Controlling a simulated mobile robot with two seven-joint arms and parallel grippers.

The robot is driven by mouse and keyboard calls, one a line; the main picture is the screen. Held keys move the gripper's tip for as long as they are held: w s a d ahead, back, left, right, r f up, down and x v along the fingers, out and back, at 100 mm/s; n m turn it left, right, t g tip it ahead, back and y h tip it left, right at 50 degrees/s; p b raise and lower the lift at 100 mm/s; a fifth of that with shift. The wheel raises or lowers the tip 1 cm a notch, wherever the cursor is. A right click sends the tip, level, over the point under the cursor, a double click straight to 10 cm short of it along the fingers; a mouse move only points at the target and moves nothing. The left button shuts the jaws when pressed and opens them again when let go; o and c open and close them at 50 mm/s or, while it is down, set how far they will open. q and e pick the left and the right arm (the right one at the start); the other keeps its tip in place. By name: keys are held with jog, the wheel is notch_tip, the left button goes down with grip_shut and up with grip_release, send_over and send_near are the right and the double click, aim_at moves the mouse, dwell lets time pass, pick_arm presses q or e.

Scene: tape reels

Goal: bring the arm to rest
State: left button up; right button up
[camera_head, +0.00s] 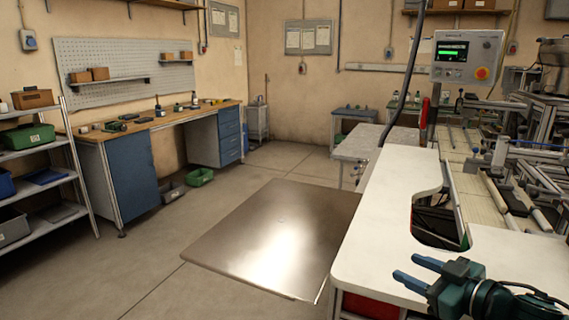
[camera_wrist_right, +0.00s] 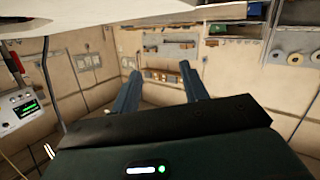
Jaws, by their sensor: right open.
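My right gripper (camera_head: 407,267) shows at the lower right of the head view, above the near end of the white worktop (camera_head: 385,220). Its two blue-grey fingers point left and stand apart, with nothing between them. In the right wrist view the same open fingers (camera_wrist_right: 158,69) reach up into the room, and the gap between them is empty. My left gripper is in neither view.
A cutout with a dark bin (camera_head: 437,226) opens in the worktop. A control box (camera_head: 467,57) stands behind it, beside conveyor equipment. A metal floor plate (camera_head: 280,228) lies left of the worktop. Round reel-like pieces (camera_wrist_right: 295,59) hang at right in the wrist view.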

jog(key=s+a+f+m+g+h, duration=0.1)
jog(key=s+a+f, duration=0.3)
jog(key=s+f, duration=0.2)
jog(key=s+a+f+m+g+h+p, duration=0.1)
jog(key=s+a+f, duration=0.4)
jog(key=f, duration=0.5)
jog(key=s+a+f+m+g+h, duration=0.1)
jog(key=s+a+f+m+h, duration=0.1)
jog(key=s+a+f, duration=0.3)
jog(key=s+f, duration=0.3)
jog(key=s, duration=0.1)
jog(key=shift+f+m+p, duration=0.3)
jog(key=shift+f+p, duration=0.05)
